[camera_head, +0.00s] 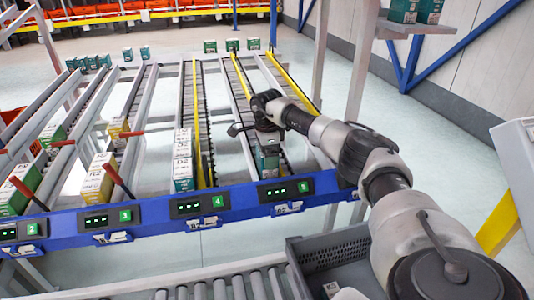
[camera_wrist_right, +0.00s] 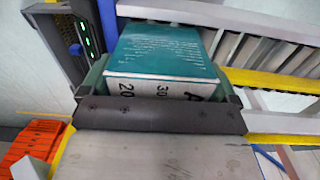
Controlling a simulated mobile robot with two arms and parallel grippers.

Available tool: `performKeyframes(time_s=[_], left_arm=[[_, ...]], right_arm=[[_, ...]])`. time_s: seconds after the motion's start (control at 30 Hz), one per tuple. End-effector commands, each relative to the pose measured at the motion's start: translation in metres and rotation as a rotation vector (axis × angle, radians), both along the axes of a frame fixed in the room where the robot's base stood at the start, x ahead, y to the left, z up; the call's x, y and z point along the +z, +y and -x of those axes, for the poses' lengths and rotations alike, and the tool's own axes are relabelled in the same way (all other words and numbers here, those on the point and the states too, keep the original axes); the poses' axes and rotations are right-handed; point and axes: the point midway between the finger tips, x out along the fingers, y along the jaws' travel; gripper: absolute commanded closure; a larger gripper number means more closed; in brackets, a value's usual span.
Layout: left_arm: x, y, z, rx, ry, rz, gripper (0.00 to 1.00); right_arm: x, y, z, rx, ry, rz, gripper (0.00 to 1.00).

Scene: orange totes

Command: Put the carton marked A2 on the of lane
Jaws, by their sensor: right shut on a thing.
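A teal and white carton (camera_head: 267,160) is at the front end of the roller lane with the green 5 display (camera_head: 303,186). In the right wrist view the carton (camera_wrist_right: 165,50) shows a teal face and a white face with a partly hidden "A", "30" and "20". The rest of the mark is covered. My right gripper (camera_head: 266,143) reaches down from above and is shut on this carton, with a finger on either side of it. I cannot tell if the carton rests on the rollers. My left gripper is not in view.
Yellow rails (camera_head: 197,110) divide lanes. A blue front beam (camera_head: 160,215) crosses before them. A grey tote (camera_head: 335,250) lies nearer, beside a roller conveyor (camera_head: 215,288).

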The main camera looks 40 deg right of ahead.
Motion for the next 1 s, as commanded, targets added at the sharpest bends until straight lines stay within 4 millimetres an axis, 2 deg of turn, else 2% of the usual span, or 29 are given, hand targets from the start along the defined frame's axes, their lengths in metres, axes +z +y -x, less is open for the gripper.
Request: performKeyframes(time_s=[0.37,0.4,0.47,0.77,0.87,1.0], left_arm=[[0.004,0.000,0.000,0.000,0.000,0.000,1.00],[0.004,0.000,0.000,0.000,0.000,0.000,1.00],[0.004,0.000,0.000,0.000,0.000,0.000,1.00],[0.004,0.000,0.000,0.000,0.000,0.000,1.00],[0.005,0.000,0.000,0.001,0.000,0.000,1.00],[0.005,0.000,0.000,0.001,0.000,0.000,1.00]], right_arm=[[0.000,0.000,0.000,0.000,-0.001,0.000,0.40],[0.000,0.000,0.000,0.000,-0.001,0.000,0.07],[0.000,0.000,0.000,0.000,-0.001,0.000,0.00],[0.006,0.000,0.000,0.000,-0.001,0.000,0.00],[0.019,0.000,-0.001,0.000,-0.004,0.000,0.00],[0.048,0.000,-0.001,0.000,-0.006,0.000,0.00]])
